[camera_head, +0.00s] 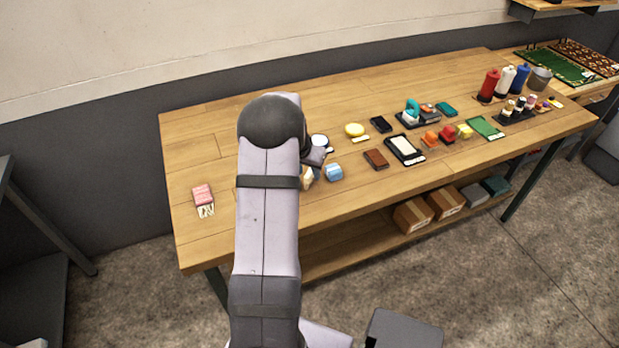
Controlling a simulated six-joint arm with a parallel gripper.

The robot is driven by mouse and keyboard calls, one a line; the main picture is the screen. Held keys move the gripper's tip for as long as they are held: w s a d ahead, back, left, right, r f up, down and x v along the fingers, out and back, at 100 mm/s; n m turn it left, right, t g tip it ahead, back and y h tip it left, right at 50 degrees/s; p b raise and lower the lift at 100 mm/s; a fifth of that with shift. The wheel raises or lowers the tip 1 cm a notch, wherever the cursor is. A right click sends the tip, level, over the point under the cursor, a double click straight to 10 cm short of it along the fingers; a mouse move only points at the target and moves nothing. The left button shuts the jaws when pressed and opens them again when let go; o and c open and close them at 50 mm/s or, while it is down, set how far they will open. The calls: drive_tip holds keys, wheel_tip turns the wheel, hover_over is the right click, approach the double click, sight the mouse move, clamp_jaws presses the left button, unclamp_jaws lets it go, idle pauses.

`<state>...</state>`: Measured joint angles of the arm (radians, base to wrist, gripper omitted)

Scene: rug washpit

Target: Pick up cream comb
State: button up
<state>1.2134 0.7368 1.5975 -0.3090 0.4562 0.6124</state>
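A small cream piece with tooth-like strips (206,211) lies flat at the left end of the wooden table. It may be the cream comb, but it is too small to be sure. It lies just in front of a pink block (202,194). My arm stands across the middle of the view, to the right of both. Its far end hides part of the table, and my gripper's fingers do not show behind it.
Bottles (488,85) stand farther right. The table between the pink block and my arm looks clear.

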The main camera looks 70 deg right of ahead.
sight(309, 173)
drive_tip(key=shift+p+x, duration=0.6)
drive_tip(key=shift+x, duration=1.2)
clamp_jaws()
drive_tip(key=shift+r, duration=0.1)
wheel_tip(309, 173, up, 10)
drive_tip(key=b, duration=0.3)
drive_tip(key=c, duration=0.8)
unclamp_jaws()
clamp_jaws()
